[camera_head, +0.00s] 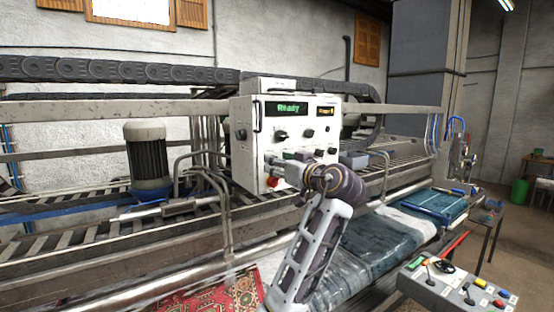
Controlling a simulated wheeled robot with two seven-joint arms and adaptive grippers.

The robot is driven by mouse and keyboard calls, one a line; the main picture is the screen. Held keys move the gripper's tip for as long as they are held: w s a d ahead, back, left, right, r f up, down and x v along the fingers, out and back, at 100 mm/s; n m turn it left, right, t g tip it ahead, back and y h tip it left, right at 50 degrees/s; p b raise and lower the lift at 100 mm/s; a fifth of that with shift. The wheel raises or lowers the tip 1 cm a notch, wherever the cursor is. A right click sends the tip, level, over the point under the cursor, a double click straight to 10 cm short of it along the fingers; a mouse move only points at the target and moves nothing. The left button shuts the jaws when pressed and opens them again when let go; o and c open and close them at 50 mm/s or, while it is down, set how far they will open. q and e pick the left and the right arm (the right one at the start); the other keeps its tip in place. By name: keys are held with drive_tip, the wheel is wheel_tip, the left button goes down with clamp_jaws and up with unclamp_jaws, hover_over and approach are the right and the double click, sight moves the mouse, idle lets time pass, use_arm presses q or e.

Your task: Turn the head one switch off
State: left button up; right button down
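A white control box (296,112) stands at the middle of the machine, with a green "Ready" display (288,107) and a smaller orange display (325,111). Several dark knobs sit on its face, among them a knob at the upper left (282,134) and one in the middle (309,133). A red button (272,182) is at its lower left. I cannot read which knob is the head one switch. My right gripper is not in view.
A long metal frame and rails (80,265) run across the machine. A grey motor (148,158) stands left of the box. A red patterned rug (205,295) lies below. A second control panel (458,287) with levers and buttons is at the lower right.

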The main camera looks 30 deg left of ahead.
use_arm(q)
drive_tip(key=shift+w+a, duration=0.35)
drive_tip(key=shift+a, duration=0.25)
clamp_jaws()
